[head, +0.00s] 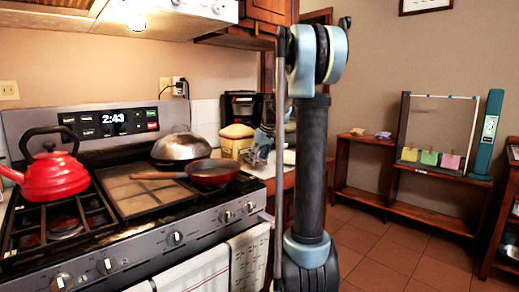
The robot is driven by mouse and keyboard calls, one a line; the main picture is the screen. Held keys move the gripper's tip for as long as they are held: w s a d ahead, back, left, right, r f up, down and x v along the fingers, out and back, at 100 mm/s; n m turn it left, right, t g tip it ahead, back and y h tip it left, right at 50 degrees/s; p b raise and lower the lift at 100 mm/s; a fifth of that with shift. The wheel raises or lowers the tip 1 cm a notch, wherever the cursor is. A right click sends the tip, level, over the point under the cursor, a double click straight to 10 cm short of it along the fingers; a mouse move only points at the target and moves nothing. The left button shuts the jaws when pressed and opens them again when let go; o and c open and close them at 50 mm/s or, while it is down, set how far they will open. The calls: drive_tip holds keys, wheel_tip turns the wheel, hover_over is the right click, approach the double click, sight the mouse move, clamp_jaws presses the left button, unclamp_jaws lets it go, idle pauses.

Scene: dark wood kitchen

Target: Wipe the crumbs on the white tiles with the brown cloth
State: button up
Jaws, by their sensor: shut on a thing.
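My gripper (261,149) is small and partly hidden behind my own arm in the head view. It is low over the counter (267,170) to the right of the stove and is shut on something. What it holds is too small and too covered to make out. I cannot pick out the brown cloth or any crumbs. White tiles (206,113) show on the wall behind the counter.
The stove (172,238) fills the left, with a red kettle (54,176), a lidded wok (181,148) and a red pan (213,173), its handle pointing left. A yellow-topped container (236,140) stands close to my gripper. Open floor (385,262) lies to the right.

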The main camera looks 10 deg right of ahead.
sight(259, 160)
drive_tip(key=shift+d+r, duration=0.2)
drive_tip(key=shift+r, duration=1.2)
drive_tip(key=shift+d+r, duration=0.15)
drive_tip(key=shift+r, duration=1.25)
